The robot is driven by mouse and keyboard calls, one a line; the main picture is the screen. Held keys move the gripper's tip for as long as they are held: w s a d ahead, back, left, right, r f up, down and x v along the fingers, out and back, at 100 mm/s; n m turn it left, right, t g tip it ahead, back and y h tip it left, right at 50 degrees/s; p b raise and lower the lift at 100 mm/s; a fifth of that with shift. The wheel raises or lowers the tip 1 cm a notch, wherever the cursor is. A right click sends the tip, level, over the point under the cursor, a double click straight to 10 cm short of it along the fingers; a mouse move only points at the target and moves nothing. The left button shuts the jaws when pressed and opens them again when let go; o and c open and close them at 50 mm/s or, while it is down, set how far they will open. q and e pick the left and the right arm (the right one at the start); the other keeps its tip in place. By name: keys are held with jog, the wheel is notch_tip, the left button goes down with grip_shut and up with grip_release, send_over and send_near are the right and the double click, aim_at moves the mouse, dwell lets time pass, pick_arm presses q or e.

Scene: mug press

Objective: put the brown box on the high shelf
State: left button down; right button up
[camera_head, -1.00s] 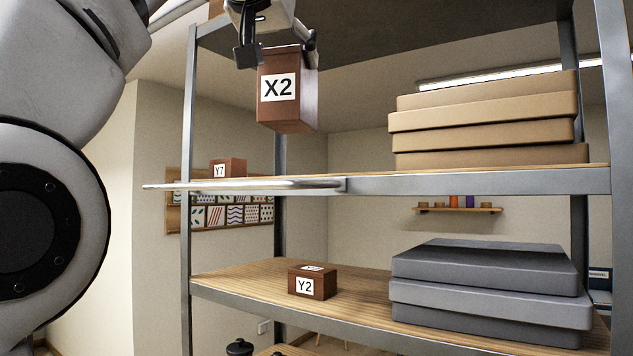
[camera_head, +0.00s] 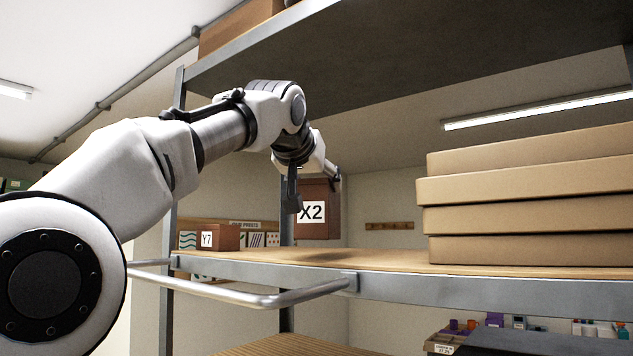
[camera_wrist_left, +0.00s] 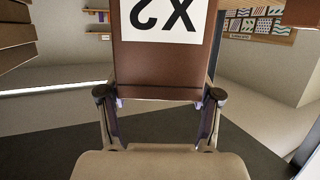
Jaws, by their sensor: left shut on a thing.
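The brown box labelled X2 (camera_head: 333,222) hangs upright from my left gripper (camera_head: 316,188), which is shut on its upper part. It is over the wooden shelf board (camera_head: 390,262), with a dark shadow on the board below it and a small gap between. In the left wrist view the box (camera_wrist_left: 160,62) fills the top middle, its label upside down, between the two fingers of the gripper (camera_wrist_left: 160,98). A higher shelf (camera_head: 420,50) shows from below, above my arm. My right gripper is not in view.
A smaller brown box labelled Y7 (camera_head: 207,237) stands on the same board at the left. A stack of tan flat boxes (camera_head: 530,195) fills its right side. A metal rail (camera_head: 255,298) juts out from the front edge. The board between is clear.

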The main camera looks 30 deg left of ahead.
pick_arm(q)
jog(key=shift+w+a+r+p, duration=0.35)
jog(key=shift+w+a+r, duration=0.05)
jog(key=shift+w, duration=0.2)
jog(key=shift+s+a, duration=0.1)
jog(key=shift+a+r+p, duration=0.25)
jog(key=shift+p, duration=0.25)
notch_tip(320, 180, down, 3)
jog(key=shift+d+r+b, duration=0.1)
jog(key=shift+r+b, duration=0.1)
jog(key=shift+b, duration=0.6)
jog(key=shift+w+f, duration=0.25)
jog(key=shift+f, duration=0.25)
jog(key=shift+w+f, duration=0.25)
jog(key=shift+f, duration=0.25)
jog(key=shift+w, duration=0.15)
jog(key=shift+s+f+b, duration=0.1)
jog(key=shift+s+b, duration=0.2)
jog(key=shift+s, duration=0.1)
jog(key=shift+c, duration=1.1)
grip_release()
jog(key=shift+w, duration=0.2)
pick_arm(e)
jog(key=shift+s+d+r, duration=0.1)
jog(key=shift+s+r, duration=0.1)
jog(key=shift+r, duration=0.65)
